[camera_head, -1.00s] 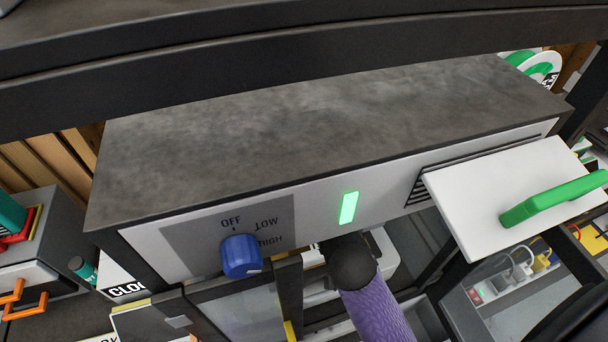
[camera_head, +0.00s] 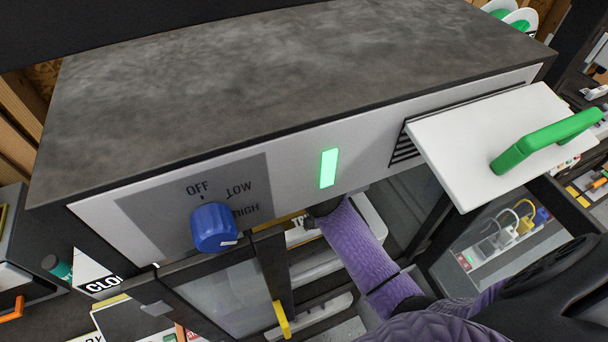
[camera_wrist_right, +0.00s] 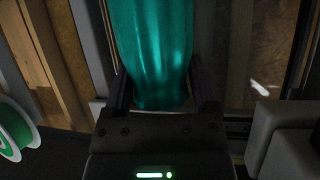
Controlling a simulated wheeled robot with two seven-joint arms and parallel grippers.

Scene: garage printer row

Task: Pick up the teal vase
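The teal vase (camera_wrist_right: 158,50) shows in the right wrist view, a ribbed, glossy body filling the upper middle. Its near end lies between the two fingers of my right gripper (camera_wrist_right: 160,92), with one dark finger along each side. The fingers look close to its sides, but I cannot tell whether they press on it. The vase is not visible in the head view. There my purple right arm reaches into the open printer below its front panel, and the gripper is hidden inside. My left gripper is in neither view.
The printer (camera_head: 280,70) has a blue knob (camera_head: 213,227) and a lit green light (camera_head: 328,168). A white panel with a green handle (camera_head: 545,140) sticks out at right. An open glazed door (camera_head: 225,295) stands left of my arm. A green-and-white spool (camera_wrist_right: 14,128) shows at left.

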